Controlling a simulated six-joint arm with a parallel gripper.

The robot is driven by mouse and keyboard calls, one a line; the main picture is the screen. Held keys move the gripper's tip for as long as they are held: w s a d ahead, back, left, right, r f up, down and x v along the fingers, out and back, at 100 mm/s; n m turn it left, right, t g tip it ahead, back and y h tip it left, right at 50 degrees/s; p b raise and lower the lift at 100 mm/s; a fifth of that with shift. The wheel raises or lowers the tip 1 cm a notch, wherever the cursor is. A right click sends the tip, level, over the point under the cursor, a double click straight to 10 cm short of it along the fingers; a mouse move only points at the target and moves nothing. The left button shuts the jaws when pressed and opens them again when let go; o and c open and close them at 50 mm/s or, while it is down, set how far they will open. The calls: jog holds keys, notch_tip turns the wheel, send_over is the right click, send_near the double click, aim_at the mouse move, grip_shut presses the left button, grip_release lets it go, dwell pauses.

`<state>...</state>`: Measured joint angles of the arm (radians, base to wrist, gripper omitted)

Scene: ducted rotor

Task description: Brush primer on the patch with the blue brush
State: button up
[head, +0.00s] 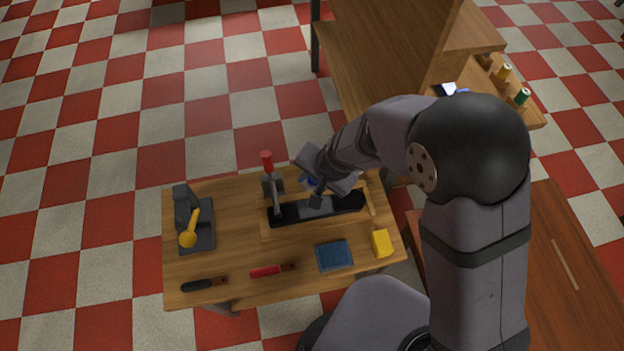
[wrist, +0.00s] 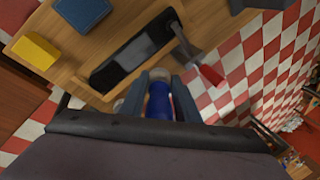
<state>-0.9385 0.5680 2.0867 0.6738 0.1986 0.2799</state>
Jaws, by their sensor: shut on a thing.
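A long black part (head: 290,211) lies on a wooden board on the bench. A dark grey patch (head: 322,203) shows near its middle; the patch is also a lighter area in the wrist view (wrist: 135,52). My gripper (wrist: 159,88) is shut on the blue brush (wrist: 158,104), whose blue handle sits between the two fingers. The gripper is at the far side of the black part, close to the patch. The bristle end looks pale and blurred in the wrist view. In the head view my arm hides most of the brush.
A red-handled clamp (head: 268,170) stands over the black part's left side. A grey stand with a yellow piece (head: 188,238) is at the left. A blue pad (head: 334,255), a yellow block (head: 382,243), a red-handled tool (head: 268,271) and a black-handled tool (head: 200,285) lie along the near side.

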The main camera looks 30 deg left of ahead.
aim_at(313, 188)
jog(key=shift+f+b, duration=2.05)
jog(key=shift+f, duration=0.3)
jog(key=shift+r, duration=0.1)
